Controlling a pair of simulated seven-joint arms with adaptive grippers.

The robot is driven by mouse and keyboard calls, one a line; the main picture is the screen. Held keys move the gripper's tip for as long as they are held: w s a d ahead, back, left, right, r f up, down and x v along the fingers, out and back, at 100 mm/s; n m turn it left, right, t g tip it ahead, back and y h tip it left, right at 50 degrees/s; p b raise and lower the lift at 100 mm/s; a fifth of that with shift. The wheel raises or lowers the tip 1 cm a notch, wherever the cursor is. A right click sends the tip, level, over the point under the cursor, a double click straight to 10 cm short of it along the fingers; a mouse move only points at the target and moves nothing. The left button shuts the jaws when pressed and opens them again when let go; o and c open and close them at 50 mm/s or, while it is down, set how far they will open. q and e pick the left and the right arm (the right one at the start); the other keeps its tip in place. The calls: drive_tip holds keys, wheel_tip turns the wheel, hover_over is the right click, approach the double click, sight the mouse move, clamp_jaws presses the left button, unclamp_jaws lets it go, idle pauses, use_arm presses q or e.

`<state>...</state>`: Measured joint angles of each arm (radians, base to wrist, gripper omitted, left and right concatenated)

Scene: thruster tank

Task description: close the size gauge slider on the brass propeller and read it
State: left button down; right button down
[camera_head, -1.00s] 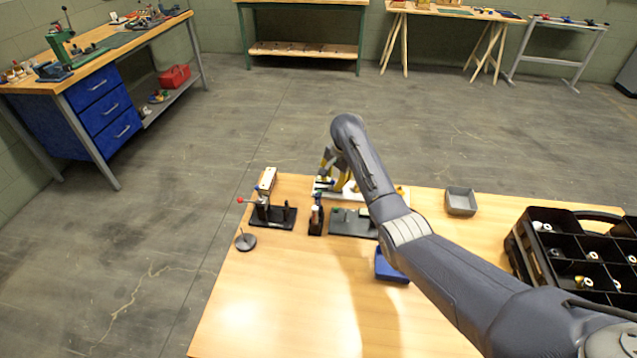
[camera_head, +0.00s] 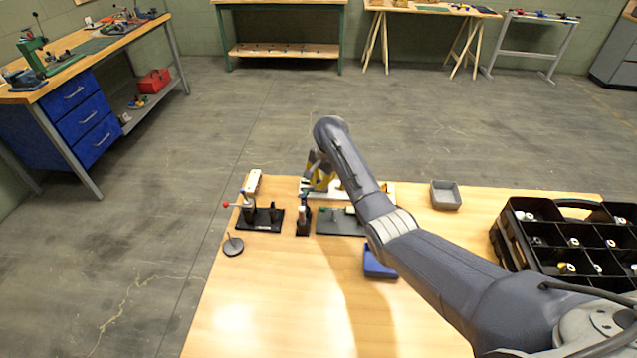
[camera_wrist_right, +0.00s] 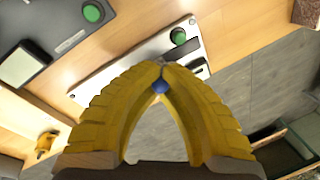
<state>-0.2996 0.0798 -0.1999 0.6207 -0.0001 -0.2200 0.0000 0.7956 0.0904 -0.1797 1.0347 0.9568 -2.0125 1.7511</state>
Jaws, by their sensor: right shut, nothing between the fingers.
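The size gauge appears to be the pale plate (camera_head: 388,187) at the table's far edge. In the right wrist view the plate (camera_wrist_right: 118,72) carries a green knob and dark markings. A small blue knob (camera_wrist_right: 160,87) shows between my right gripper's fingers, partly hidden by them. My right gripper (camera_head: 319,186) points down over the plate. Its yellow fingertips (camera_wrist_right: 162,68) meet, with nothing held. A small brass-coloured object (camera_wrist_right: 45,145) lies at lower left; I cannot tell whether it is the propeller. The gauge reading is not legible. My left gripper is out of view.
A black stand with a red-tipped lever (camera_head: 262,226) and a grey plate (camera_head: 335,226) stand left of my arm. A blue tray (camera_head: 377,268) is beside my arm. A grey bin (camera_head: 445,196) and a black compartmented crate (camera_head: 500,243) are at right. The front left table is clear.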

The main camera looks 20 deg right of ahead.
idle(0.3)
drive_tip(key=shift+s+d+f, duration=0.1)
drive_tip(key=shift+s+d, duration=0.1)
drive_tip(key=shift+d, duration=0.25)
drive_tip(key=shift+s+d, duration=0.2)
drive_tip(key=shift+d, duration=0.25)
drive_tip(key=c, duration=2.2)
unclamp_jaws()
drive_tip(key=c, duration=1.6)
unclamp_jaws()
drive_tip(key=shift+s+d+r, duration=0.2)
drive_tip(key=shift+s+r, duration=0.1)
drive_tip(key=shift+r, duration=1.7)
drive_tip(key=shift+s+d+r, duration=0.2)
drive_tip(key=shift+s+r, duration=0.15)
drive_tip(key=shift+r, duration=1.65)
drive_tip(key=shift+s+d+r, duration=0.2)
drive_tip(key=shift+s+r, duration=0.1)
drive_tip(key=shift+r, duration=1.7)
drive_tip(key=shift+f, duration=0.1)
